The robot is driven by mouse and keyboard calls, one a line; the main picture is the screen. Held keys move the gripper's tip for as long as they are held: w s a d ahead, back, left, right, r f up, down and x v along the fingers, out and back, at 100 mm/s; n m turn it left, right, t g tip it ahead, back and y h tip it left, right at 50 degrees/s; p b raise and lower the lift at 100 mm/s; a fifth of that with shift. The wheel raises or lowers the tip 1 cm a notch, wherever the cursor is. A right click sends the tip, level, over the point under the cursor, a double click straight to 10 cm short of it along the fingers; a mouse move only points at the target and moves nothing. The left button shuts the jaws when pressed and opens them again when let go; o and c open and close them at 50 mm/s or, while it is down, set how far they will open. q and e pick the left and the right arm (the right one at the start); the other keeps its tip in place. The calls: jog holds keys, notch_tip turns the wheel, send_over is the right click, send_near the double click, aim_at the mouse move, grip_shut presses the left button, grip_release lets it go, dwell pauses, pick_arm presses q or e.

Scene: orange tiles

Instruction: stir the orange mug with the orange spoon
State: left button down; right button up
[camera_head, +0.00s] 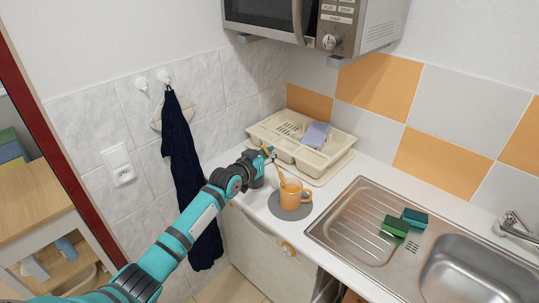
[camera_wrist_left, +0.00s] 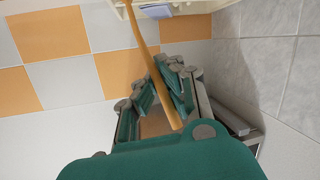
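The orange mug (camera_head: 293,197) stands upright on a round grey mat (camera_head: 262,207) on the white counter. My left gripper (camera_head: 266,154) is above and left of the mug, shut on the orange spoon (camera_head: 277,170). The spoon slants down from the gripper to the mug; its lower end appears to be inside the mug, hidden by the wall. In the left wrist view the spoon (camera_wrist_left: 146,50) runs between the fingers of the gripper (camera_wrist_left: 160,92). The mug is not visible there. My right gripper is not in view.
A cream dish rack (camera_head: 305,155) with a bluish sponge-like block stands behind the mug. A steel sink (camera_head: 335,222) with two green sponges (camera_head: 395,227) is to the right. A dark towel (camera_head: 183,160) hangs left. A microwave (camera_head: 340,20) overhangs the counter.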

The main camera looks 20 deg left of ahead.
pick_arm(q)
notch_tip(320, 180, up, 3)
jog(key=shift+f+p, duration=0.1)
jog(key=shift+p, duration=1.1)
jog(key=shift+r, duration=1.15)
